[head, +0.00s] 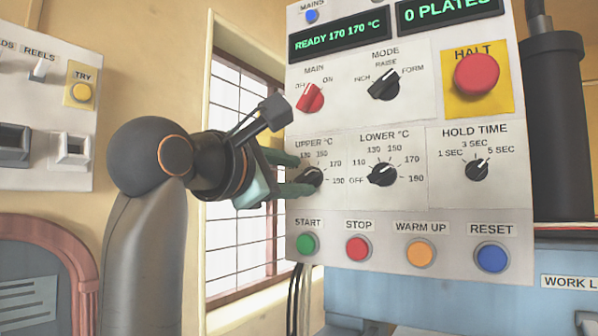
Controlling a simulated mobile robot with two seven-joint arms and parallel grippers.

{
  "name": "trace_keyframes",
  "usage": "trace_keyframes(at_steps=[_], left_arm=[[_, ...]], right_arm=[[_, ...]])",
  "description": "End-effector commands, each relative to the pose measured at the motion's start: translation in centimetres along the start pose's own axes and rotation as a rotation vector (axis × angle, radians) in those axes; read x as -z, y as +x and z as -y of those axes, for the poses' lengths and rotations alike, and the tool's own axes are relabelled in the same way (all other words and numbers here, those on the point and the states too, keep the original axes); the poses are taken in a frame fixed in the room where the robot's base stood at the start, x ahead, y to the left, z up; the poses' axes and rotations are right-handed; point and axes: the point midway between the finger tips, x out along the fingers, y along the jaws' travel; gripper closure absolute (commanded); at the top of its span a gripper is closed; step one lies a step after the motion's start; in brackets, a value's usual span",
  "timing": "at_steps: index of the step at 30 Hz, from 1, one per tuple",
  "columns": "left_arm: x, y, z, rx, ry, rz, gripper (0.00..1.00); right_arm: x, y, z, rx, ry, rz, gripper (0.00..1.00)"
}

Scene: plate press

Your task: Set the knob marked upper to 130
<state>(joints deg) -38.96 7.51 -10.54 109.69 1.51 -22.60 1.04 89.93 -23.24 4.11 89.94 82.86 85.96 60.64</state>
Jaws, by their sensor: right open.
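The black knob under the UPPER °C label (313,175) is on the white control panel, left side, middle row. Its scale shows 130, 150, 170 and 190, with the left end hidden by my gripper. Its pointer is too small and partly covered to read surely. My right gripper (304,174) reaches in from the left with its green fingers apart, one above and one below the left side of the knob. I cannot tell whether they touch it. The display (340,38) reads READY 170 170 °C. My left gripper is not in view.
Beside it is the LOWER °C knob (383,174), then the HOLD TIME knob (477,170). Above are the red MAIN switch (311,98), MODE knob (384,86) and red HALT button (476,74). Below are START (308,244), STOP (358,248), WARM UP (421,252) and RESET (492,257) buttons.

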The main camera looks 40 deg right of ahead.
Motion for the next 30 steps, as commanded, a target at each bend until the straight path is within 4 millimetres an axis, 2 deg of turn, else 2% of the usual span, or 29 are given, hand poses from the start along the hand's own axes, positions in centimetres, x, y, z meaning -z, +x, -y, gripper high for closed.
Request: trace_keyframes(at_steps=[5, 14, 26, 30], left_arm=[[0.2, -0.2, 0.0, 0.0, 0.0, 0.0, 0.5], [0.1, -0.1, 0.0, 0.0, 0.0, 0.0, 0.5], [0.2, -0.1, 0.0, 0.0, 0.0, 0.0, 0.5], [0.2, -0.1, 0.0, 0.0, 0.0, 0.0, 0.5]], right_arm=[[0.0, 1.4, 0.0, 0.0, -0.001, 0.0, 0.54], [0.0, 1.6, 0.0, 0.0, 0.0, 0.0, 0.54], [0.0, 1.5, 0.0, 0.0, 0.0, 0.0, 0.99], [0.0, 1.5, 0.0, 0.001, 0.0, 0.001, 1.0]])
